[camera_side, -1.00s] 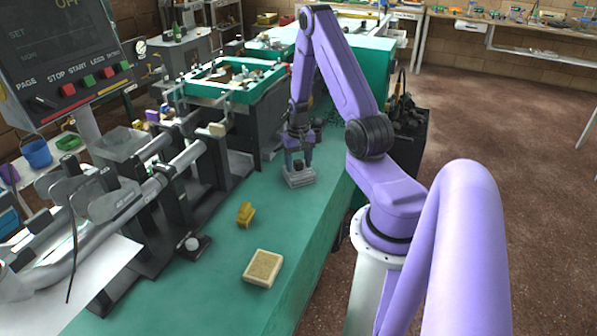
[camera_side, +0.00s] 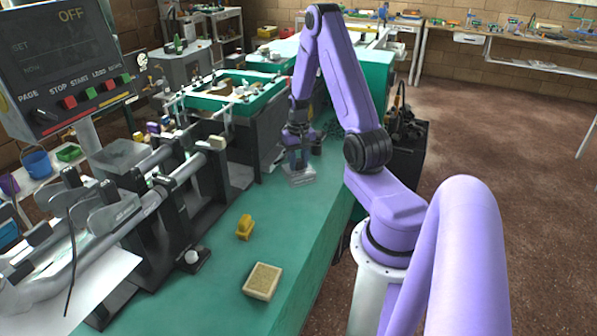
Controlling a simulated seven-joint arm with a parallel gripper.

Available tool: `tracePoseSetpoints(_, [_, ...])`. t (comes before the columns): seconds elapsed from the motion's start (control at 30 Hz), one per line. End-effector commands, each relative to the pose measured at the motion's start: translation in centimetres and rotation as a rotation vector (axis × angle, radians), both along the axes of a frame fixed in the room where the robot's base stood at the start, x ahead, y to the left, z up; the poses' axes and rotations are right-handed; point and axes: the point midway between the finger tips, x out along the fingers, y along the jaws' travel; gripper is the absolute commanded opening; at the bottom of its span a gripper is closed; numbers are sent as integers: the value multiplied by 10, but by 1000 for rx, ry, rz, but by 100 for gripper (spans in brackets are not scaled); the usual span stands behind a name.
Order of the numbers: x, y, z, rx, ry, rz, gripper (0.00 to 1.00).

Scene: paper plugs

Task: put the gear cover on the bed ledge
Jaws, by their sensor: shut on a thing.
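The gear cover (camera_side: 300,178) appears to be the small grey, boxy piece low at my gripper, right over the green bed ledge (camera_side: 265,205). My gripper (camera_side: 298,162) points down and is shut on the piece from above; the fingers partly hide its top. The piece looks close above the green surface, but I cannot tell whether its underside touches it. The green ledge runs from the front of the picture back past my gripper, along the dark machine frame.
A yellow piece (camera_side: 244,227) and a cream block with a tan top (camera_side: 262,281) lie on the green surface nearer the camera. Rollers on dark brackets (camera_side: 172,207) stand to the left. A green-rimmed tray (camera_side: 207,103) is behind. Green surface between these is clear.

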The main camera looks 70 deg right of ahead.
Motion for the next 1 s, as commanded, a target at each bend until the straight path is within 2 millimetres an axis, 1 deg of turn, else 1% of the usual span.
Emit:
tracePoseSetpoints(0.03, [1, -1, 10, -4, -4, 0, 0])
tracePoseSetpoints(0.2, [1, 0, 33, -2, -2, 1, 0])
tracePoseSetpoints(0.3, [1, 0, 42, -1, -1, 0, 0])
tracePoseSetpoints(0.47, [3, 8, 47, 0, 0, -26, 0])
tracePoseSetpoints(0.67, [8, 33, 45, 1, 1, -117, 0])
tracePoseSetpoints(0.87, [10, 65, 42, 1, 1, -228, 0])
tracePoseSetpoints(1.0, [8, 89, 40, 0, 1, -306, 0])
